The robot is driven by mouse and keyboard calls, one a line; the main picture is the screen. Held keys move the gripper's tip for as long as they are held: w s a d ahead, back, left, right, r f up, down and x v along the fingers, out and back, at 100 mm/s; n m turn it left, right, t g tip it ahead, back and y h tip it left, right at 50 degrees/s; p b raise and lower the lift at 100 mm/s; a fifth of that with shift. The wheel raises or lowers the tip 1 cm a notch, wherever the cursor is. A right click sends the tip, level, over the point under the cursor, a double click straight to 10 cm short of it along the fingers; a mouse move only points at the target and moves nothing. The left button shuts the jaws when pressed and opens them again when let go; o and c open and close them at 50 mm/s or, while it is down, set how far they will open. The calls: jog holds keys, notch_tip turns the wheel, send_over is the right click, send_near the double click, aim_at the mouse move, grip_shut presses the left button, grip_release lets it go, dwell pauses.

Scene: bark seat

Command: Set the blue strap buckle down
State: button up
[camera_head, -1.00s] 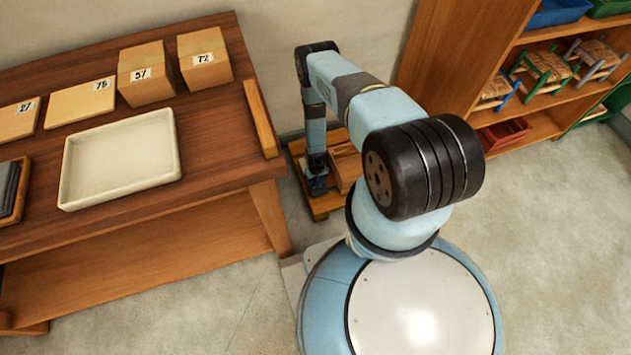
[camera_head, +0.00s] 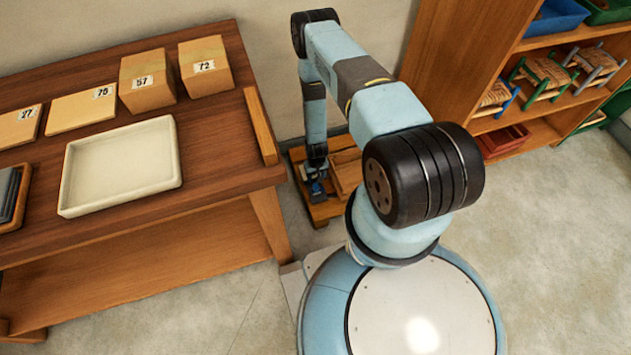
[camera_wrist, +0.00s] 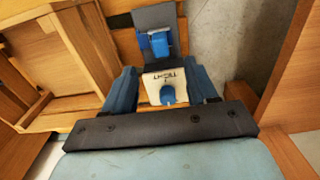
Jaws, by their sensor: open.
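The blue strap buckle (camera_wrist: 157,43) shows in the wrist view on a dark grey strap (camera_wrist: 154,17), just beyond my fingertips. My gripper (camera_wrist: 160,72) is open, its two dark blue fingers apart, with nothing clearly held. Between the fingers is a white plate (camera_wrist: 155,82) with lettering, seemingly "TIGHT", and a round blue knob (camera_wrist: 168,94). In the head view my gripper (camera_head: 317,177) points down low over a small wooden stand (camera_head: 324,211) beside the workbench. Small blue and dark parts show below it, too small to tell apart.
A wooden crate-like frame (camera_wrist: 62,60) stands close to the left of my gripper in the wrist view. The workbench (camera_head: 215,130) carries a cream tray (camera_head: 170,185) and several numbered boxes. A shelf (camera_head: 540,125) with small stools stands right; floor at right is clear.

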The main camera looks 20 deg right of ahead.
jog(key=w+r, duration=0.5)
jog(key=r, duration=0.4)
jog(key=w+r+t, duration=0.1)
jog(key=w+r, duration=0.3)
jog(key=r, duration=0.6)
jog(key=w+r, duration=0.5)
jog(key=r, duration=0.4)
notch_tip(320, 180, up, 29)
jog(key=t, duration=0.2)
jog(key=s+r+t, duration=0.1)
jog(key=s+r, duration=0.6)
jog(key=r, duration=0.5)
jog(key=s+r, duration=0.7)
jog(key=r, duration=0.5)
jog(key=s+r, duration=0.4)
jog(key=s, duration=0.7)
jog(key=s+r+t, duration=0.1)
jog(key=s+r, duration=0.4)
jog(key=s, duration=0.7)
jog(key=shift+a+t, duration=0.15)
jog(key=shift+t, duration=0.15)
jog(key=shift+s, duration=0.1)
